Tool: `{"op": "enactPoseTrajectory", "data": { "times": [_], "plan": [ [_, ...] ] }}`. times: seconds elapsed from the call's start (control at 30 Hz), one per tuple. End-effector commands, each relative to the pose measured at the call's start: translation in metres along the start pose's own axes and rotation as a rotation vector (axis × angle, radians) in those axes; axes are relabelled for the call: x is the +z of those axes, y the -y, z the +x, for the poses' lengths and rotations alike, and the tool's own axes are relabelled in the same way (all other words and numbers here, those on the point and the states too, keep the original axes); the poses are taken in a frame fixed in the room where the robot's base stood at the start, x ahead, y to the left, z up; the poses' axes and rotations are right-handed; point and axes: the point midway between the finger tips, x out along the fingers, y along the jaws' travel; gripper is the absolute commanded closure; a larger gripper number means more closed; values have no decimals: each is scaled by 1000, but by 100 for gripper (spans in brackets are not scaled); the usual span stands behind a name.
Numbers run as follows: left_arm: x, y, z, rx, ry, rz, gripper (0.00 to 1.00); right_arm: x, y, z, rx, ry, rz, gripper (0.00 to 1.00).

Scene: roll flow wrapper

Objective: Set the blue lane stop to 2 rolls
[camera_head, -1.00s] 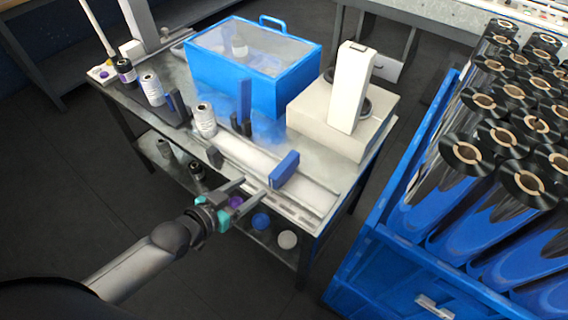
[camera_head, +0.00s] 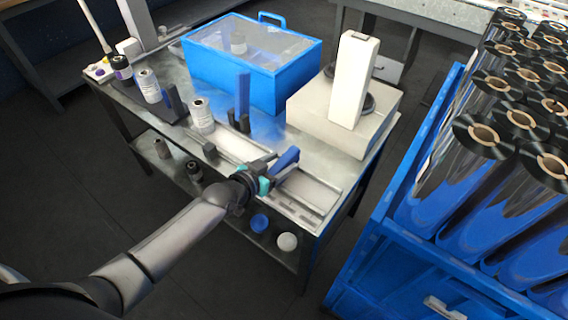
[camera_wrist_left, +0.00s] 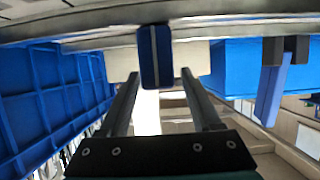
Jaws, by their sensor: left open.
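The blue lane stop (camera_head: 287,161) is an upright blue block on the light metal lane (camera_head: 310,190) at the front right of the work table. My left gripper (camera_head: 279,168) is right at the stop in the head view, and its fingers partly cover the stop's lower part. In the left wrist view the stop (camera_wrist_left: 155,56) stands ahead between the open fingertips of the gripper (camera_wrist_left: 158,75). A gap shows on each side of it, and I cannot tell that either finger touches it. My right gripper is not in view.
A blue box with a clear lid (camera_head: 270,85) and a white machine (camera_head: 340,112) stand behind the lane. A blue upright plate (camera_head: 243,95) rises by the lane. A blue crate of film rolls (camera_head: 385,240) is at right.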

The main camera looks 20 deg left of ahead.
Motion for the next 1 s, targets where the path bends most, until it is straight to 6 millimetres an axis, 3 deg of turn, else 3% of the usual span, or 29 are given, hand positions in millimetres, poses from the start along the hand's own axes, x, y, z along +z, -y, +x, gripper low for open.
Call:
{"op": "enactPoseTrajectory", "data": {
  "times": [0.2,0.53,1.0],
  "plan": [
    [1,0,17,0,0,1,35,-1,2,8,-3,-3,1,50],
    [0,0,19,0,0,1,35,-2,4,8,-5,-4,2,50],
    [0,0,19,0,0,0,87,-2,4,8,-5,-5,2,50]
  ]
}}
